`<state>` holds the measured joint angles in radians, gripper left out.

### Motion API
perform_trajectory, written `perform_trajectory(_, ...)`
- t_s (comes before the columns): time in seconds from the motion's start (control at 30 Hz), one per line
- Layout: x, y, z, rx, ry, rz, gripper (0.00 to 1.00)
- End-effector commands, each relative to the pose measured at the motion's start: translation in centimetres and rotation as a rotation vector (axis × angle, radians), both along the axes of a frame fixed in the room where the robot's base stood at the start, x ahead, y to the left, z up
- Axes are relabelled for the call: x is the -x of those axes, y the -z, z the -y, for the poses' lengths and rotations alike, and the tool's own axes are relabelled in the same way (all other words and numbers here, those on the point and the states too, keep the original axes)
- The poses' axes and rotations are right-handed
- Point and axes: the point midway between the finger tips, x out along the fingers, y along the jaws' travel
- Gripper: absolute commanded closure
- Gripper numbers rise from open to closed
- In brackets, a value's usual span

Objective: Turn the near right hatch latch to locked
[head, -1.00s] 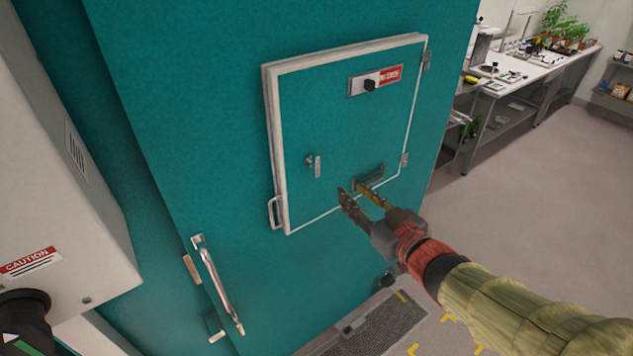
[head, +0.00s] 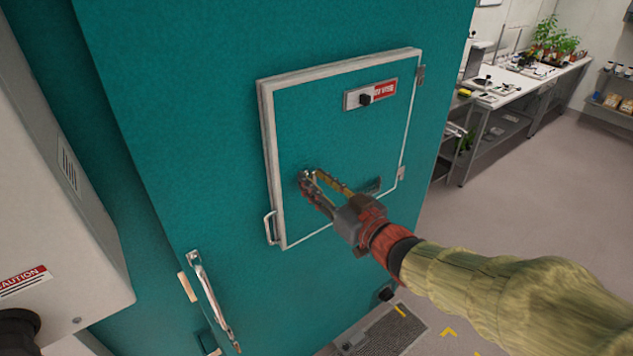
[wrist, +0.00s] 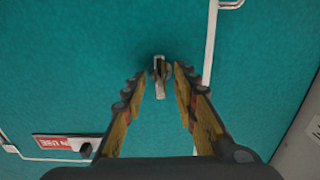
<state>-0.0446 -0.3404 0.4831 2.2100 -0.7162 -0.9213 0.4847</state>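The hatch (head: 340,135) is a teal door with a pale frame on the teal chamber wall, and it looks closed. Its small metal latch shows in the wrist view (wrist: 159,77), with the lever lying about along the line of my fingers. In the head view my gripper (head: 312,175) covers most of the latch. In the wrist view my gripper's two fingers (wrist: 158,82) are spread apart, one on each side of the latch. I see a gap on both sides and cannot tell any contact.
A black knob (head: 365,99) with a red label sits on the hatch's upper part. A pull handle (head: 269,228) is at the hatch's lower left. A long bar handle (head: 212,300) is lower left on the chamber. A white cabinet (head: 60,190) stands at left. Open floor (head: 520,230) lies at right.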

Motion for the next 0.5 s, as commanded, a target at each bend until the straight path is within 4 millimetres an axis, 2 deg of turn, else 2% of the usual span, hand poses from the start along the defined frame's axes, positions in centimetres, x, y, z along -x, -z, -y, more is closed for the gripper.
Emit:
perform_trajectory(0.23,-0.05,-0.03,-0.01,0.000,0.001,0.000,0.72)
perform_trajectory(0.5,-0.04,-0.02,-0.01,0.000,0.001,0.000,0.87)
